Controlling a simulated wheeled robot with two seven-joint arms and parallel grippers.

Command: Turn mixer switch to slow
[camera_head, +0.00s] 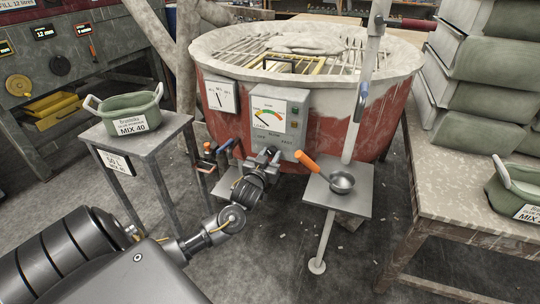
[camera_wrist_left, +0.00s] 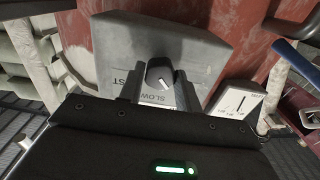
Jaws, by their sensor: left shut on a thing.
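The mixer is a red drum (camera_head: 325,125) with a pale rim and a grey control box (camera_head: 280,105) on its front. The box has a dial and labels for off, slow and fast. My left gripper (camera_head: 268,156) reaches the bottom of this box and covers the switch in the head view. In the left wrist view, the black switch knob (camera_wrist_left: 158,73) sits between the fingers of my left gripper (camera_wrist_left: 160,90), which is shut on it. Its white mark points down and right, between the SLOW label (camera_wrist_left: 157,98) and the side hidden by a finger. My right gripper is not in view.
A ladle with an orange handle (camera_head: 306,160) rests on a small grey shelf (camera_head: 352,203) right of the switch. A green tub (camera_head: 130,115) stands on a side table at left. Another tub (camera_head: 515,185) and stacked bags are at right.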

